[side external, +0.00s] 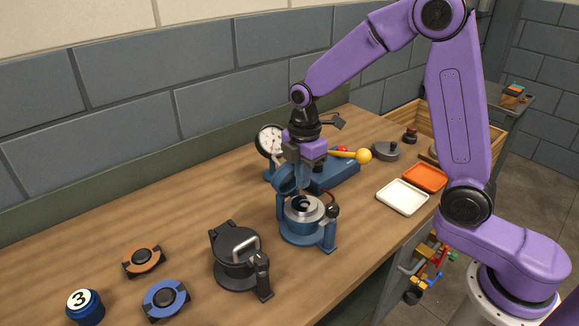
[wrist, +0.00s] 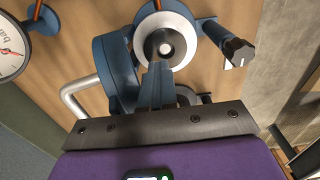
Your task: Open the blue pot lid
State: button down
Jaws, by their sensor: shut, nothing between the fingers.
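The blue pot (side external: 303,232) stands mid-table, with a silver rim and dark interior; the rim also shows in the wrist view (wrist: 184,52). Its blue lid (side external: 287,181) stands tipped up off the rim at the pot's back left. In the wrist view the lid (wrist: 115,72) is seen nearly edge-on, its silver handle (wrist: 72,98) facing away from the opening. A clamp arm with a black knob (wrist: 238,52) sticks out to the side. My gripper (wrist: 157,75) is shut and empty, its fingertips over the pot's opening beside the lid. Finger contact with the lid is unclear.
A black pot (side external: 238,252) with its lid shut stands at front left. A dial gauge (side external: 269,142) and a blue block with a yellow-balled lever (side external: 364,156) are behind. White (side external: 402,197) and orange (side external: 426,177) trays lie right.

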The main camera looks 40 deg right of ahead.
jog(key=shift+w, duration=0.95)
jog(key=s+r, duration=0.3)
jog(key=r, duration=0.3)
jog(key=shift+s, duration=0.15)
jog(key=s+d+m, duration=0.2)
jog(key=s, duration=1.1)
jog(key=s+d+f+m, duration=0.1)
jog(key=s+d+m, duration=0.1)
jog(key=s, duration=1.2)
jog(key=shift+d+m, duration=0.35)
jog(key=shift+m, duration=0.35)
